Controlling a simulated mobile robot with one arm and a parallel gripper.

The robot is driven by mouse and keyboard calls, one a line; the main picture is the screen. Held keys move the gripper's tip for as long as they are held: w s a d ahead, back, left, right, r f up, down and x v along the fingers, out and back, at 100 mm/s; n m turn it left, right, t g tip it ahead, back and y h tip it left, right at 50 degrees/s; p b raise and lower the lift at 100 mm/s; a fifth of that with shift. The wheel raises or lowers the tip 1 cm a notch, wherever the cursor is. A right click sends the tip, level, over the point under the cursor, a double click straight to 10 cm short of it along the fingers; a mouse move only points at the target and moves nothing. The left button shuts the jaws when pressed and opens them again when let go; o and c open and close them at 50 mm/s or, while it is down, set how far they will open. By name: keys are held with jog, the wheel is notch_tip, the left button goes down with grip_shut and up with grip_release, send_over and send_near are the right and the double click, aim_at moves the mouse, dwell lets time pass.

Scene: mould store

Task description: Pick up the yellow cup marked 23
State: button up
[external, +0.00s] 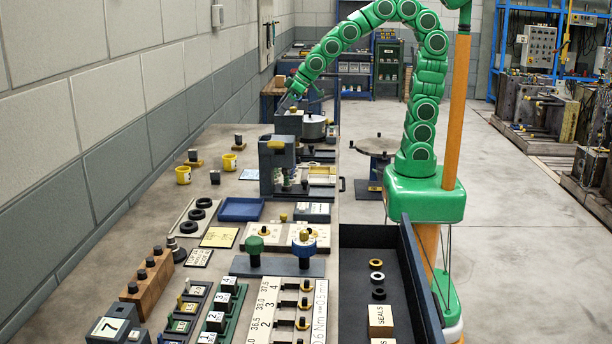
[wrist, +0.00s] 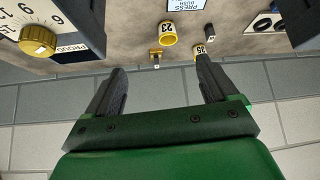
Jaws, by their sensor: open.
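A yellow cup (wrist: 168,40) that appears marked 23 stands on the bench in the wrist view, ahead of and between my fingers. A second yellow cup (wrist: 198,48) is to its right, partly hidden by my right finger; its number is hard to read. In the external view the cup matching the first by its neighbours is the farther one (external: 230,163), and the other cup (external: 183,176) is nearer. Their markings are too small to read there. My gripper (wrist: 160,76) is open and empty. In the external view it (external: 291,96) is above the far bench end, apart from both cups.
A small brass piece with a dark knob (wrist: 155,57) stands close to the cup. A block with a yellow dial (wrist: 38,40) is at upper left. Black rings (external: 203,204) and a blue tray (external: 241,209) lie nearer. The wall (external: 120,135) borders the bench's left side.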

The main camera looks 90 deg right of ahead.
jog(key=w+a+r+t+y, duration=0.1)
jog(key=w+t, duration=0.1)
jog(key=w, duration=0.5)
jog(key=w+a+t+y, duration=0.1)
jog(key=w+a+t, duration=0.15)
jog(key=w, duration=0.45)
send_near(229, 157)
jog(key=a, duration=0.3)
jog(key=shift+w+a+f+n, duration=0.1)
jog(key=shift+w+f+n, duration=0.2)
jog(key=shift+w+f, duration=0.1)
jog(key=shift+w+d+r+x, duration=0.1)
jog(key=shift+r+x, duration=0.05)
jog(key=shift+x, duration=1.35)
jog(key=shift+w+d+r+x, duration=0.1)
jog(key=shift+x, duration=2.25)
jog(key=shift+c, duration=0.4)
jog(key=c, duration=1)
